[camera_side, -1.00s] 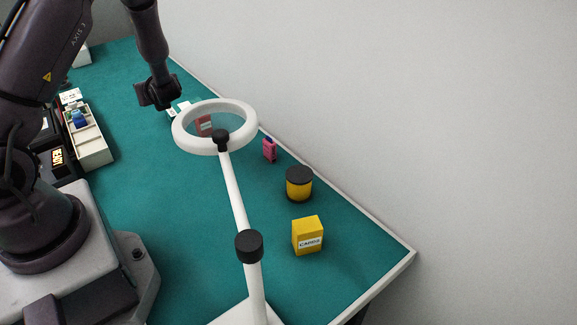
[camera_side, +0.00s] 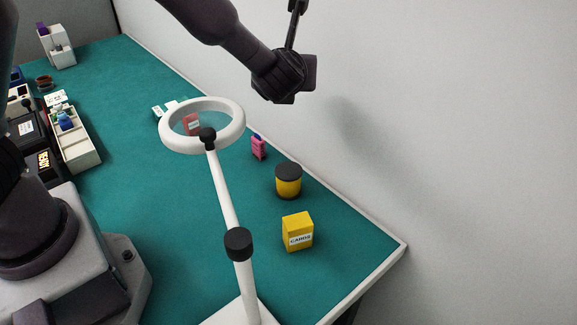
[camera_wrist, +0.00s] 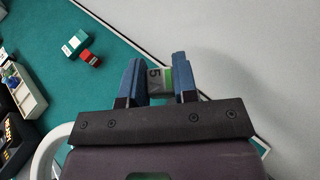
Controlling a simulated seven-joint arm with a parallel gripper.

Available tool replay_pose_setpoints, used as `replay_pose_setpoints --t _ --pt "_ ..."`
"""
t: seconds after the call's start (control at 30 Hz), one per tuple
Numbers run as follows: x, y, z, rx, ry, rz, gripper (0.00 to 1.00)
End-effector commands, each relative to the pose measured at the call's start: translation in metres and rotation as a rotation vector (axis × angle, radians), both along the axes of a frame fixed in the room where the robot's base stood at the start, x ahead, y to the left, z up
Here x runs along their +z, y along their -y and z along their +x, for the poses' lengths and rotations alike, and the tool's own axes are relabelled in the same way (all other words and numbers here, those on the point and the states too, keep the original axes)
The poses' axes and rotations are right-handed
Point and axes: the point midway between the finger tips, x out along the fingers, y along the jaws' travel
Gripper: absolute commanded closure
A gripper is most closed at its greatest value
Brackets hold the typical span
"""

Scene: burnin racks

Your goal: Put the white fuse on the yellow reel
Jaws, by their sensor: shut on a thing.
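My gripper (camera_wrist: 157,80) has its two blue fingers closed on a small whitish piece (camera_wrist: 155,77) marked "5", with green at its right edge. This looks like the white fuse; the fingers hide its sides. In the side view my gripper (camera_side: 291,90) is high at the top, near the wall, and the held piece cannot be made out there. The yellow reel (camera_side: 289,188), a yellow cylinder with a dark top, stands upright on the green bench. It is below my gripper in the picture, well apart from it.
A white ring magnifier (camera_side: 240,128) on a stand rises left of the reel. A yellow CARDS box (camera_side: 298,232) stands in front of the reel and a pink item (camera_side: 259,148) behind it. A compartment tray (camera_side: 87,155) is at left. The wall bounds the right.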

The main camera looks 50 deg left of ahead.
Motion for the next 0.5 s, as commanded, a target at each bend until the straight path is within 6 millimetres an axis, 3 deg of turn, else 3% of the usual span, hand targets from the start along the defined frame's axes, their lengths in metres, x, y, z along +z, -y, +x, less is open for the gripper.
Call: replay_pose_setpoints --t 0.13,0.5 --pt "-0.025 0.003 -0.001 -0.006 -0.007 0.006 0.96" --pt "-0.118 0.002 -0.001 -0.006 -0.005 0.005 0.96"
